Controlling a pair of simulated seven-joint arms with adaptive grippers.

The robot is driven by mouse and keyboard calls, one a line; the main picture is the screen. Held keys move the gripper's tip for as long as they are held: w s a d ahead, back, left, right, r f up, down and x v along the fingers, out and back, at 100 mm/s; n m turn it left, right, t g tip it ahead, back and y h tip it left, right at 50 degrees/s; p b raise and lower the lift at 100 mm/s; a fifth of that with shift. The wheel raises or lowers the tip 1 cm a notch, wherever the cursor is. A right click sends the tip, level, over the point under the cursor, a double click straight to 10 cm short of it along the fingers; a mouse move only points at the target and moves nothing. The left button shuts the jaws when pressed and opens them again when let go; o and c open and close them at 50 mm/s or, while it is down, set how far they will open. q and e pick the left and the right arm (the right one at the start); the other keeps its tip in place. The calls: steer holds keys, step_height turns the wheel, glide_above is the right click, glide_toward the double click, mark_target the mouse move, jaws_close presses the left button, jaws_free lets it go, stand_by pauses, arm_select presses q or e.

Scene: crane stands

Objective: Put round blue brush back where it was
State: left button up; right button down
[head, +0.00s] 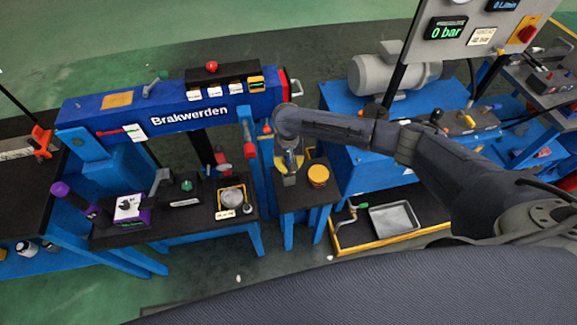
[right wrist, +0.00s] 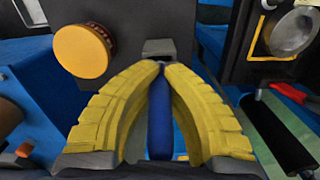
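My right gripper (head: 288,172) points down over a small black-topped stand with blue legs (head: 289,222) in the head view. In the right wrist view its yellow fingers (right wrist: 161,66) close in around a long blue handle, which looks like the round blue brush (right wrist: 158,125). The handle runs between the fingers to their tips. A small grey block (right wrist: 158,47) shows just beyond the tips; I cannot tell whether it belongs to the brush. In the head view the gripper mostly hides the brush. My left gripper is not in view.
A round orange-topped tin (head: 319,175) stands close on the right of the gripper, also in the right wrist view (right wrist: 82,50). A blue "Brakwarden" beam (head: 180,112) lies to the left.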

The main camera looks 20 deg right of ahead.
steer(key=shift+f, duration=0.15)
steer(key=c, duration=1.6)
jaws_free()
steer(key=r, duration=1.2)
steer(key=shift+w+r, duration=0.15)
steer(key=shift+w, duration=0.05)
